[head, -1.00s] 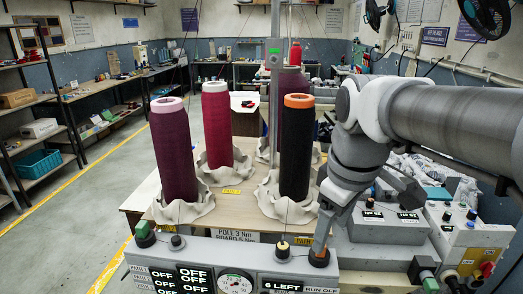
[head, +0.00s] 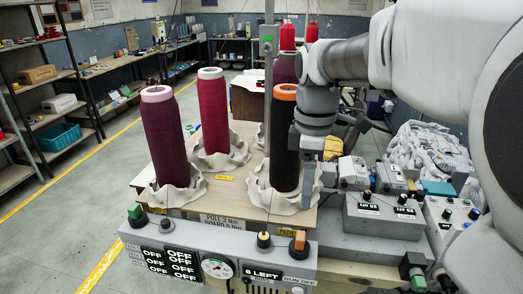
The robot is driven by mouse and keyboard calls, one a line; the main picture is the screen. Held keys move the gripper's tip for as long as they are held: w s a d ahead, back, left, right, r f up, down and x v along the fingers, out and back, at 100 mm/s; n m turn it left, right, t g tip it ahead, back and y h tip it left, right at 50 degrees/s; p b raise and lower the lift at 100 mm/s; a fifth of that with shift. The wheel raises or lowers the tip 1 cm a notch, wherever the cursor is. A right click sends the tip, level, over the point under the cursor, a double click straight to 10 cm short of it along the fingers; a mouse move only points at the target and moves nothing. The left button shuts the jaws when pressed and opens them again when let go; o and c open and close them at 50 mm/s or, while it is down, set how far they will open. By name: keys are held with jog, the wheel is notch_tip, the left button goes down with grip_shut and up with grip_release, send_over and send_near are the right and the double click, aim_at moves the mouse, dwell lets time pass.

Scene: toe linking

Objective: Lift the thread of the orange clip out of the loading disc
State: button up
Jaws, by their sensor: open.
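A small orange clip (head: 299,241) stands upright at the right end of the control panel's top edge, on a dark round base. I cannot tell whether that base is the loading disc. The clip's thread is too fine to make out against the panel. My gripper (head: 306,195) is above the clip and slightly to its right, beside the dark cone with the orange top (head: 284,140). It points down, is open, and is apart from the clip. Only part of its fingers shows clearly.
Two more thread cones, dark purple (head: 165,135) and red (head: 213,110), stand in pale crumpled holders on the wooden board. The panel (head: 190,262) carries green and yellow knobs. Grey control boxes (head: 383,215) stand to the right. The floor at left is clear.

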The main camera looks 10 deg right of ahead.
aim_at(301, 235)
notch_tip(301, 235, down, 15)
jog(key=shift+f, duration=0.1)
dwell(0.3)
grip_shut()
dwell(0.6)
dwell(1.3)
jog(key=shift+r+p, duration=0.4)
jog(key=shift+r, duration=0.3)
jog(key=c, duration=0.8)
grip_release()
grip_shut()
